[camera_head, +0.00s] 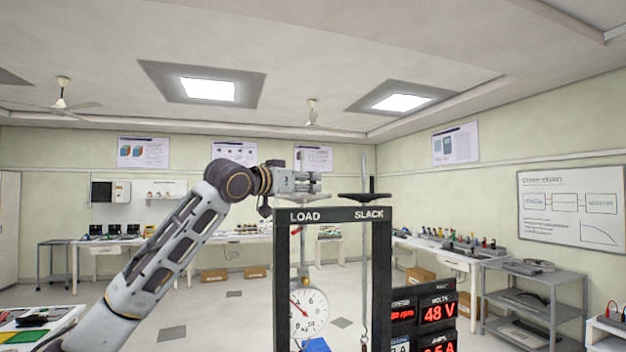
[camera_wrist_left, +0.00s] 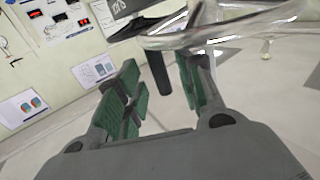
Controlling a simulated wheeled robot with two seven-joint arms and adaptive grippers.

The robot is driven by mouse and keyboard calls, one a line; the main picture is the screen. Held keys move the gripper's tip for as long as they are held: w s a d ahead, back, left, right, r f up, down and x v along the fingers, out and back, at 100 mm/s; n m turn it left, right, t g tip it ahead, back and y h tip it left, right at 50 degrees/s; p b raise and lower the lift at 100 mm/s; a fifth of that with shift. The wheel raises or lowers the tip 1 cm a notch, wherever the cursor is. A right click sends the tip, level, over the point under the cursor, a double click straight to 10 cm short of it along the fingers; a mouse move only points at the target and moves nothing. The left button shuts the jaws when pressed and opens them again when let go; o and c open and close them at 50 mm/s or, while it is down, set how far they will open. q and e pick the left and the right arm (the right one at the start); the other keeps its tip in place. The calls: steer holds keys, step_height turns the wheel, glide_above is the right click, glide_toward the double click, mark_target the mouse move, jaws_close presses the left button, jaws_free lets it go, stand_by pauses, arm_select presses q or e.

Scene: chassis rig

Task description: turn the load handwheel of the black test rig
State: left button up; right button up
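The black test rig (camera_head: 333,215) stands in front of me, with LOAD and SLACK printed on its top beam. The load handwheel (camera_head: 290,199) is a pale disc above LOAD, partly hidden behind my left gripper (camera_head: 310,182). In the left wrist view a pale, glassy wheel rim (camera_wrist_left: 220,38) crosses above the gripper. My left gripper, with green pads, is open in the wrist view (camera_wrist_left: 163,92). A dark post (camera_wrist_left: 157,68) shows between its fingers; I cannot tell whether they touch it. My right gripper is out of view.
The black slack handwheel (camera_head: 358,197) with an upright handle sits close on the right. A dial gauge (camera_head: 308,313) hangs inside the frame. Red displays (camera_head: 437,311) stand to its right. Benches and a grey shelf (camera_head: 535,285) line the room.

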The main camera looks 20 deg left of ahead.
arm_select(q)
steer(key=shift+p+x, duration=0.4)
steer(key=shift+x, duration=1.1)
steer(key=shift+s, duration=0.1)
jaws_close()
